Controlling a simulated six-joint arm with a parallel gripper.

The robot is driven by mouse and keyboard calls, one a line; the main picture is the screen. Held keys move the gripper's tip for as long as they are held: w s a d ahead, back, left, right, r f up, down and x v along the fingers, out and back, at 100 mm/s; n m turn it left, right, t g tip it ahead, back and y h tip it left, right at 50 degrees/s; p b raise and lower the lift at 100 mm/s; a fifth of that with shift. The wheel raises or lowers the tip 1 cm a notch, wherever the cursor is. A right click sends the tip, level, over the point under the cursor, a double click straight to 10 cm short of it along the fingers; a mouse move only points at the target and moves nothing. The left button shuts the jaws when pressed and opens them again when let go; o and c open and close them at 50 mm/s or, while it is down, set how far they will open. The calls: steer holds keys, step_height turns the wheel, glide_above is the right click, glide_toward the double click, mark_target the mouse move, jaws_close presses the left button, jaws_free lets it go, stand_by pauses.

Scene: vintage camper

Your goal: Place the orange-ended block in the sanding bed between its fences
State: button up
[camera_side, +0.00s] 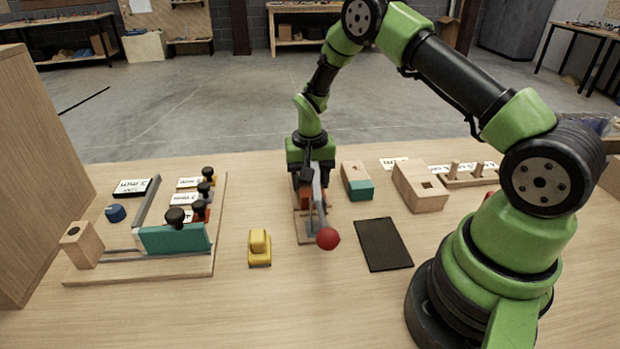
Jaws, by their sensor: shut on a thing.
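My gripper (308,180) points down over a narrow wooden fixture (302,236) near the middle of the table. It appears shut on the orange-ended block (305,197), whose orange part shows just below the jaws. The rest of the block is mostly hidden. A grey lever with a red ball (328,238) stands in front of the jaws and covers part of them. The fixture looks like the sanding bed. I cannot tell its fences clearly, or whether the block touches it.
A teal-ended block (357,187), a holed wooden block (420,187) and a peg rack (470,174) stand to the right. A black mat (383,244) lies in front of them. A yellow piece (259,247) and a board with a teal fence (174,239) and black knobs are left.

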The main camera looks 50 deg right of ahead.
steer(key=o, duration=1)
steer(key=shift+f, duration=0.1)
steer(key=s+a+r+n+t, duration=0.1)
steer(key=s+a+r, duration=0.1)
steer(key=r, duration=0.6)
steer(key=s+a+r+t, duration=0.1)
steer(key=s+a+r, duration=0.15)
steer(key=r, duration=0.65)
steer(key=s+a+r+n+t, duration=0.1)
steer(key=s+a+r, duration=0.15)
steer(key=r, duration=0.55)
steer(key=s+a+r+n+t, duration=0.1)
steer(key=s, duration=0.3)
steer(key=s+a+r+n+t+y, duration=0.1)
steer(key=s+a, duration=0.1)
steer(key=s, duration=0.3)
steer(key=s+a+r+n+t+y, duration=0.1)
steer(key=s+t, duration=0.1)
steer(key=s, duration=0.3)
steer(key=shift+s+a+r, duration=0.2)
steer(key=shift+a+r, duration=0.1)
steer(key=shift+r, duration=0.1)
